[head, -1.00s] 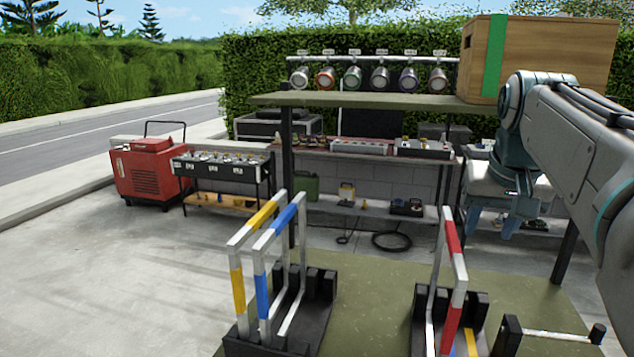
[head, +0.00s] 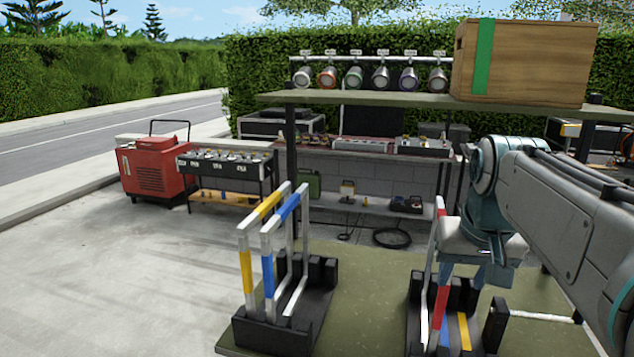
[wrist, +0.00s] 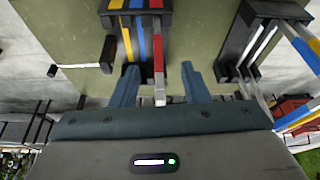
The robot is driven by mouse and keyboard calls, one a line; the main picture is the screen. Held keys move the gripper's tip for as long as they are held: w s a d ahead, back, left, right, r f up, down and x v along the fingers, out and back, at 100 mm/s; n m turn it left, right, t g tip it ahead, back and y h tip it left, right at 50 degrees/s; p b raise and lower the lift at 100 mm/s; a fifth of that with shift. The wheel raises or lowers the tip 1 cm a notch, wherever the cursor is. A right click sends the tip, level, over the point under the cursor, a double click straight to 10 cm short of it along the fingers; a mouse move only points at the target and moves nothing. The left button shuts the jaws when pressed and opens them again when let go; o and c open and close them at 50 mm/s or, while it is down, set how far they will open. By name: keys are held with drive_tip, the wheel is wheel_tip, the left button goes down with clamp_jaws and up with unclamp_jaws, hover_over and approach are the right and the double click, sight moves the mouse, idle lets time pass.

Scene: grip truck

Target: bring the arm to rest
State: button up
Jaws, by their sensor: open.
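My gripper (head: 474,276) is open and points down at the right of the head view, in front of part of the right black rack. Its two blue fingers (wrist: 160,82) stand apart in the wrist view. A red-and-white frame (head: 441,300) stands in that rack. Its white end shows between the fingers in the wrist view, but nothing is gripped. I cannot tell how far it is from the fingers. My grey arm comes in from the right edge.
Blue-and-white and yellow-and-white frames (head: 268,268) stand in the left black rack (head: 310,310). A wooden box (head: 535,62) with a green stripe sits on the shelf (head: 370,99) above. A red machine (head: 152,168) stands far left. The concrete floor at left is clear.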

drive_tip(key=s+a+f, duration=0.2)
drive_tip(key=s+f, duration=0.1)
drive_tip(key=f, duration=0.2)
drive_tip(key=s+a+f+n, duration=0.1)
drive_tip(key=s+a+f, duration=0.2)
drive_tip(key=f, duration=0.3)
drive_tip(key=s+a+f+n+g, duration=0.1)
drive_tip(key=s+a+f, duration=0.1)
drive_tip(key=s+f, duration=0.3)
drive_tip(key=shift+a+f+y, duration=0.15)
drive_tip(key=shift+a+y, duration=0.1)
drive_tip(key=shift+y, duration=0.05)
